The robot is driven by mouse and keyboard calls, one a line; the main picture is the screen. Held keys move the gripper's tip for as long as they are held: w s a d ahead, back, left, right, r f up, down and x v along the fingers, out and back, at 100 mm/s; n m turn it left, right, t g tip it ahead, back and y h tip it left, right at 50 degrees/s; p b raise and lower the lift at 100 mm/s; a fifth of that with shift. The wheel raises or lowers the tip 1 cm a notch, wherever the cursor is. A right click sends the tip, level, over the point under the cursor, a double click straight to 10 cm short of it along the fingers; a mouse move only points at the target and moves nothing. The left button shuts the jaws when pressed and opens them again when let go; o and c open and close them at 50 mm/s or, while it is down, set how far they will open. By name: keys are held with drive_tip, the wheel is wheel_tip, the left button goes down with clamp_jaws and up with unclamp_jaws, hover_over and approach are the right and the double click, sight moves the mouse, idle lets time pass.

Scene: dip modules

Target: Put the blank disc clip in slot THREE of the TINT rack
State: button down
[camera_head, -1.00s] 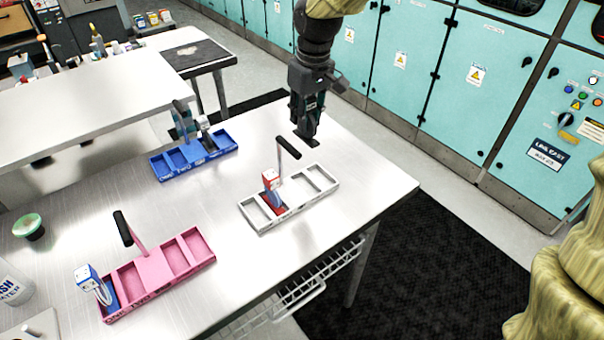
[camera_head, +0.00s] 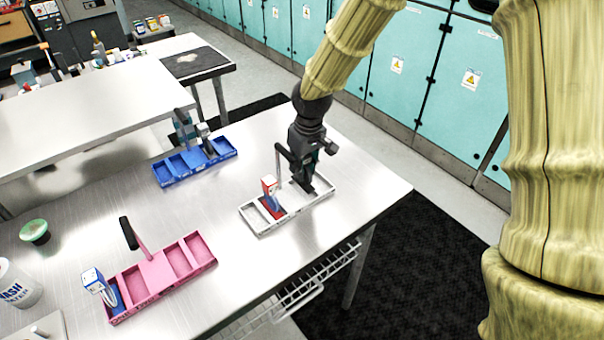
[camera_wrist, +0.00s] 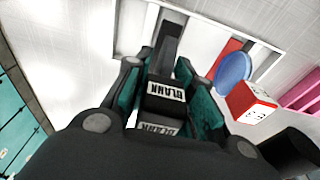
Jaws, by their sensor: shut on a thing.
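My gripper (camera_head: 306,183) is shut on the blank disc clip (camera_wrist: 166,88), a dark piece with white BLANK labels. In the wrist view it sits between my teal-lined fingers (camera_wrist: 158,75), its dark end over the white rack (camera_wrist: 128,42). In the head view my gripper points down over the right part of the white rack (camera_head: 262,231). I cannot tell whether the clip touches the rack floor. A red and white clip (camera_head: 269,186) with a blue disc (camera_wrist: 233,70) stands in a slot left of my gripper. I cannot read the rack's lettering.
A black-topped handle (camera_head: 280,155) rises from the white rack, close to my gripper. A blue rack (camera_head: 165,180) holding clips is behind left. A pink rack (camera_head: 206,263) with a blue and white clip (camera_head: 93,280) is front left. Bare table lies between the racks.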

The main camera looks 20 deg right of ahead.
sight(303, 182)
drive_tip(key=shift+s+f, duration=0.1)
drive_tip(key=shift+f, duration=0.35)
wheel_tip(303, 182, down, 3)
drive_tip(key=shift+r+p, duration=0.2)
drive_tip(key=shift+p, duration=0.1)
drive_tip(key=shift+r, duration=0.1)
drive_tip(key=c, duration=1.5)
unclamp_jaws()
drive_tip(key=shift+f, duration=0.2)
drive_tip(key=shift+s+d+r+b, duration=0.1)
drive_tip(key=shift+s+r+b, duration=0.25)
drive_tip(key=shift+r, duration=1.7)
drive_tip(key=shift+s+d+r+b, duration=0.15)
drive_tip(key=shift+r+b, duration=0.25)
drive_tip(key=shift+r, duration=1.6)
drive_tip(key=shift+s+r+b, duration=0.25)
drive_tip(key=shift+r+b, duration=0.15)
drive_tip(key=shift+r, duration=1.65)
